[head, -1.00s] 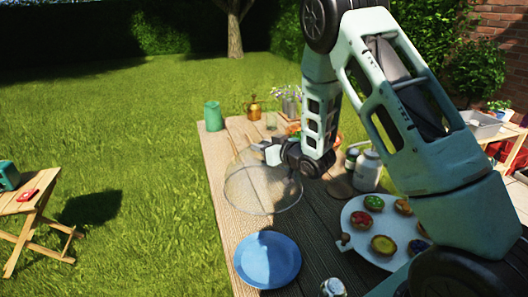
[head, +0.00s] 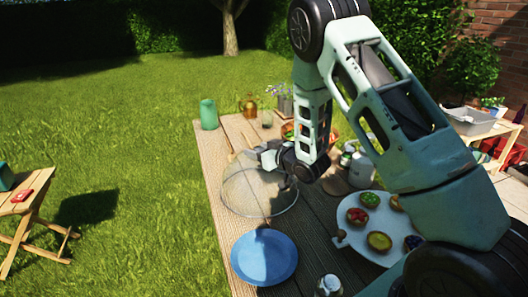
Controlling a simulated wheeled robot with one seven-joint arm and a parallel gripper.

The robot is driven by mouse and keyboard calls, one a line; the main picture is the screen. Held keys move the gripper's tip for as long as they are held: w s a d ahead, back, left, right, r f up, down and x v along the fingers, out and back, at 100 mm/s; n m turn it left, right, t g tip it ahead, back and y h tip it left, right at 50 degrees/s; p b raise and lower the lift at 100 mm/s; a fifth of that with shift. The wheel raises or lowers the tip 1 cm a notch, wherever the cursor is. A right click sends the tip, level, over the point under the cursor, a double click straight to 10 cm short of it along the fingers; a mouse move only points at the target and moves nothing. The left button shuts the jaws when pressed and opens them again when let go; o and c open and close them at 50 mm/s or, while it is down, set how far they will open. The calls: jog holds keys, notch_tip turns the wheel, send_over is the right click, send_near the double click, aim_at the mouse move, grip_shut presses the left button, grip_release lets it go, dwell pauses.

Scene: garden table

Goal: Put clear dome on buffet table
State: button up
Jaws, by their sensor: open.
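The clear dome (head: 258,193) is a see-through mesh-like cover with a thin rim. It sits on the wooden buffet table (head: 219,228), towards its left edge, behind the blue plate. My gripper (head: 266,158) is at the top of the dome, with its jaws open. Whether the fingers touch the dome is too small to tell. My arm reaches in from the right and hides part of the table behind it.
A blue plate (head: 264,257) lies in front of the dome. A white platter (head: 354,240) with several tarts is to the right. A small folding table (head: 38,207) is far left.

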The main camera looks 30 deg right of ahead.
jog(key=b+v, duration=0.2)
jog(key=v, duration=1)
jog(key=s+a+n+g, duration=0.1)
jog(key=s+a+g, duration=0.25)
jog(key=a, duration=0.55)
jog(key=s+a+n+g, duration=0.1)
jog(key=s+a+g, duration=0.25)
jog(key=a, duration=0.55)
jog(key=s+a+r+n+g+h, duration=0.1)
jog(key=s+a+g, duration=0.2)
jog(key=s, duration=0.8)
jog(key=s+a+r+n+g+h, duration=0.1)
jog(key=s+g, duration=0.4)
jog(key=s, duration=0.6)
jog(key=a+r+n, duration=0.1)
jog(key=a, duration=0.1)
jog(key=shift+a+h, duration=0.3)
jog(key=shift+a, duration=0.1)
